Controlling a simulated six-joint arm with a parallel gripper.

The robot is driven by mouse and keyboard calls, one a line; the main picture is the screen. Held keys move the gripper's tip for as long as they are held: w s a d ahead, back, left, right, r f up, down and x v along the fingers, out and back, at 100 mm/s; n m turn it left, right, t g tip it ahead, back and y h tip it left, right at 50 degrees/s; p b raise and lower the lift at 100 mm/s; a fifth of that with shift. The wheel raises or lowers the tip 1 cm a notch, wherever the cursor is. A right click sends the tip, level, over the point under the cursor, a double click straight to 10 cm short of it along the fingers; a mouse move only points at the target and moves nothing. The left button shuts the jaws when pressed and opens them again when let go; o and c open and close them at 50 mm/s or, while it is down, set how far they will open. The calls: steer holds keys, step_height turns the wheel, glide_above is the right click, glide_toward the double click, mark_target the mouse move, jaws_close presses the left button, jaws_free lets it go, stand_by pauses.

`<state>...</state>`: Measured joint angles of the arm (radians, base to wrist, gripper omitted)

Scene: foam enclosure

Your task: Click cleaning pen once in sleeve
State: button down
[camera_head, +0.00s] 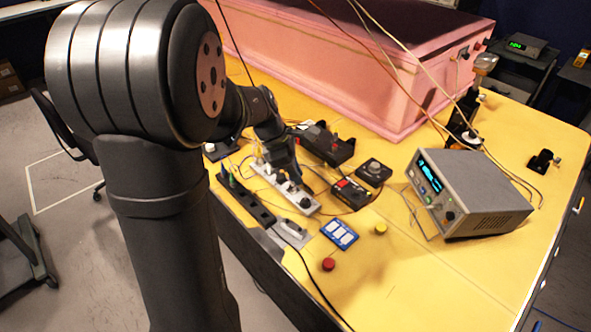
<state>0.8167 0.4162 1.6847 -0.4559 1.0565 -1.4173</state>
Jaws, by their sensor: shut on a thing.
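My arm reaches over the yellow table from the left, and my gripper (290,177) is low over a pale strip with several dark fittings (304,201). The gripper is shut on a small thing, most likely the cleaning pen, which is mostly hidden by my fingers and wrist. The sleeve cannot be picked out; it may be among the fittings on the strip. Whether the held thing touches the strip or sits in a fitting cannot be told.
A dark rail (246,201) lies left of the strip. Black boxes (326,146), a small black device (351,194) and a grey instrument (468,194) stand to the right. A blue card (339,235), a red knob (328,264) and a pink foam enclosure (330,75) are nearby. Cables cross the table.

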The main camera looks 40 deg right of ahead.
steer(key=shift+f, duration=0.6)
steer(key=c, duration=1.9)
jaws_free()
steer(key=shift+c, duration=0.2)
jaws_close()
steer(key=shift+f, duration=0.15)
steer(key=shift+r, duration=3.05)
